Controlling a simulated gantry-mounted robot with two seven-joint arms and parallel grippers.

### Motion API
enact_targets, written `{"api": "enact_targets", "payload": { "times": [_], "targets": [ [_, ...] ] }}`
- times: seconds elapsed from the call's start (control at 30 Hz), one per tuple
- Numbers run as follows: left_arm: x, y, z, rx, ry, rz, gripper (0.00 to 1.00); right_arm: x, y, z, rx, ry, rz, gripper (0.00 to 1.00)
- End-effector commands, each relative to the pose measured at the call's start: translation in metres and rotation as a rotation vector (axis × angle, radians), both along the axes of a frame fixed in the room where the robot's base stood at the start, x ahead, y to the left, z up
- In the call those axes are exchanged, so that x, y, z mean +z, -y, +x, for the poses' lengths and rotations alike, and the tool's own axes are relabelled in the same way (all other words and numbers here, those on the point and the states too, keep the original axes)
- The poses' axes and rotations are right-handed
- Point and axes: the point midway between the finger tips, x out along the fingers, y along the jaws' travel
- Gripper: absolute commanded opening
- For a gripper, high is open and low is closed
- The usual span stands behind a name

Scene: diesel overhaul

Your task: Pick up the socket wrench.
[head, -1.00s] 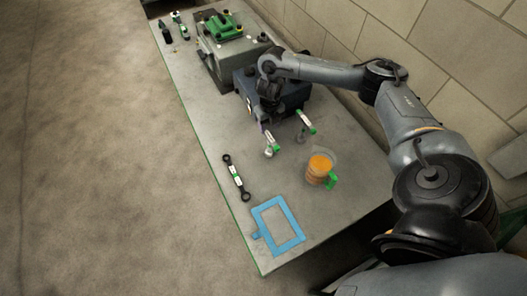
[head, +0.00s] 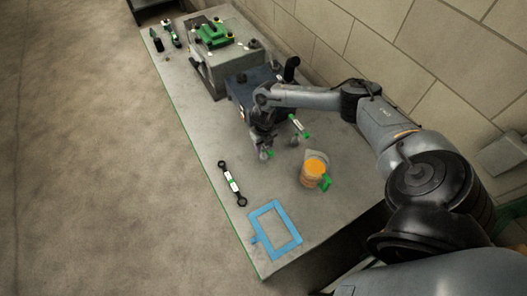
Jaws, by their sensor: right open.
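My right gripper (head: 263,146) is open, pointing down over the middle of the bench (head: 210,128), in front of a dark blue-grey box. A small tool with a green end (head: 270,153) stands at its fingertips and is mostly hidden by them; I cannot tell whether they touch. Just to the right is a similar upright tool with a white and green handle (head: 299,126), apart from the gripper. I cannot tell which of the two is the socket wrench. My left gripper is out of view.
A double-ended ring spanner (head: 232,184) lies nearer the front, left of a jug of orange liquid (head: 314,172). A blue frame (head: 276,229) lies at the near end. The blue-grey box (head: 241,94) and a grey engine block (head: 228,66) stand behind. A wall borders the right.

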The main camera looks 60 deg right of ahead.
Motion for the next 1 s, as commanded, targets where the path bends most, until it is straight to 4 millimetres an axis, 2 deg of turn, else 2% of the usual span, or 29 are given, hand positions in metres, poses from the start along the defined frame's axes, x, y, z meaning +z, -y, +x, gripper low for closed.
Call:
{"api": "enact_targets", "payload": {
  "times": [0.17, 0.5, 1.0],
  "targets": [
    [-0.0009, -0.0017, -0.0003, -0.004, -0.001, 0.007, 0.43, -0.0002, 0.0001, 0.0001, 0.0, 0.0, 0.0, 0.51],
    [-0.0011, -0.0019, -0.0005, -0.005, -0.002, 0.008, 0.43, 0.0002, 0.0001, 0.0002, 0.0, 0.0, 0.0, 0.01],
    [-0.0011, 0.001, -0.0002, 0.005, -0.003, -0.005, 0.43, 0.0018, 0.0002, 0.0008, 0.001, 0.002, 0.0, 0.0]
  ]
}}
